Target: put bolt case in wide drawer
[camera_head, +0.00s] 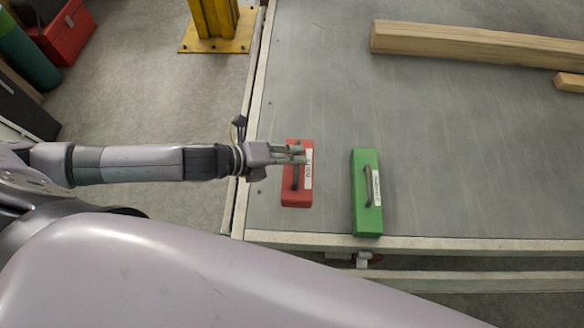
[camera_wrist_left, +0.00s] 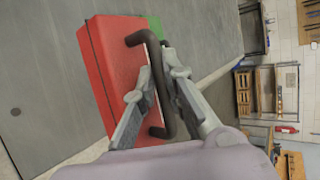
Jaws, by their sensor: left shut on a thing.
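A red case (camera_head: 298,192) with a white label and a dark handle lies on the trailer deck near its left front corner. The label seems to read "bolts". My left gripper (camera_head: 300,154) reaches in from the left over the case. In the left wrist view the gripper (camera_wrist_left: 155,95) is closed around the dark handle (camera_wrist_left: 136,38) of the red case (camera_wrist_left: 104,62). The case appears to rest on the deck. No wide drawer can be made out in either view. My right gripper is not in view.
A green case (camera_head: 367,215) with a handle lies on the deck right of the red one. Wooden beams (camera_head: 470,45) lie at the back right. A yellow post (camera_head: 215,25) stands beyond the trailer's left edge. The deck (camera_head: 330,80) behind the cases is clear.

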